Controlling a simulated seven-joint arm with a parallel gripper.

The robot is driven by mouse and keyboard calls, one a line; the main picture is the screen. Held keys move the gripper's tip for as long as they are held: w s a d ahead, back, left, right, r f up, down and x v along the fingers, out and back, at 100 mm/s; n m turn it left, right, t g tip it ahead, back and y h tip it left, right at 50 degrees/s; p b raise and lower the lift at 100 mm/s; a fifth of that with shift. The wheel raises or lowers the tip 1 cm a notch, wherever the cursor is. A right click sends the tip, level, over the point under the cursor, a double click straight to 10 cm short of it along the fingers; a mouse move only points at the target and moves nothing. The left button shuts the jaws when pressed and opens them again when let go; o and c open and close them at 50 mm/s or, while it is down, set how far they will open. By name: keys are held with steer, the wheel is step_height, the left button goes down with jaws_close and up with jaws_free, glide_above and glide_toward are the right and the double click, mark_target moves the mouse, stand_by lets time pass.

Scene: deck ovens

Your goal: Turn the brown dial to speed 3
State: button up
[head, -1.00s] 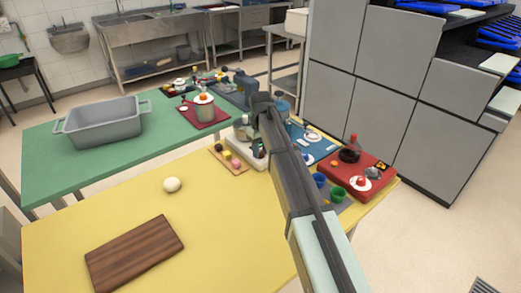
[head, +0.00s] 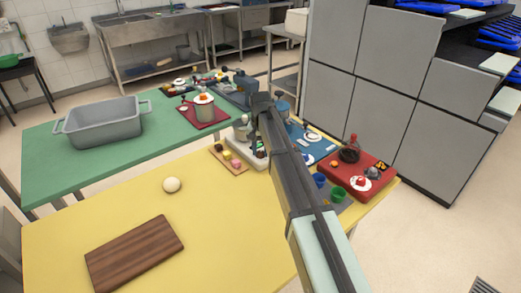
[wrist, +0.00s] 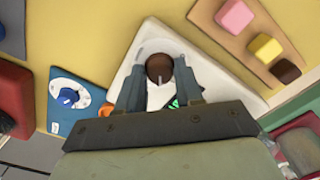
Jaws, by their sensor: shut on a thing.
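The brown dial (wrist: 159,66) is round and dark and sits on a white base (wrist: 212,72) in the wrist view. My gripper (wrist: 160,76) is shut on the dial, with one finger on its left and one on its right. A small pale mark shows at the dial's upper left, and green marks show below it, partly covered by my gripper. I cannot read the speed numbers. In the head view the white base (head: 262,163) shows only in part, and my arm hides the dial.
A blue panel with a blue knob (wrist: 67,97) lies left of the base. A wooden board (wrist: 235,30) with pink, yellow and brown blocks lies to the right. A red box (head: 352,178) stands nearby. The yellow table (head: 215,235) has free room around a dark cutting board (head: 135,253).

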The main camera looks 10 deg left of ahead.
mark_target(261, 152)
steer(key=shift+m, duration=0.3)
steer(key=o, duration=1)
steer(key=shift+o, duration=0.2)
step_height(261, 152, up, 14)
stand_by(0.3)
steer(key=shift+f, duration=0.1)
